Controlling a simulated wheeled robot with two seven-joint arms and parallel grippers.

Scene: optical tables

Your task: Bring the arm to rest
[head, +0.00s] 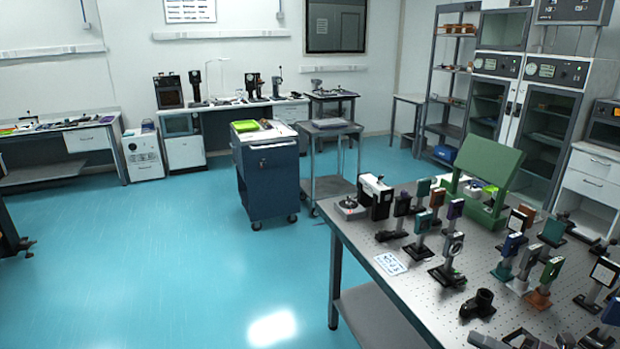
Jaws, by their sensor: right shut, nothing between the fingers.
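My right gripper (520,338) shows only in part at the bottom edge of the head view, low at the right. It is shut and empty, in front of or over the near part of the optical table (400,306); its height above the top is hard to tell. Most of the right arm is outside the picture. My left gripper cannot be made out.
Several post-mounted optics, such as a black mount (478,303), crowd the table top. A green panel stand (492,168) rises at its back. A blue cart (268,180) stands beyond. Open blue floor (170,260) lies left of the table. A dark object (10,232) cuts the left edge.

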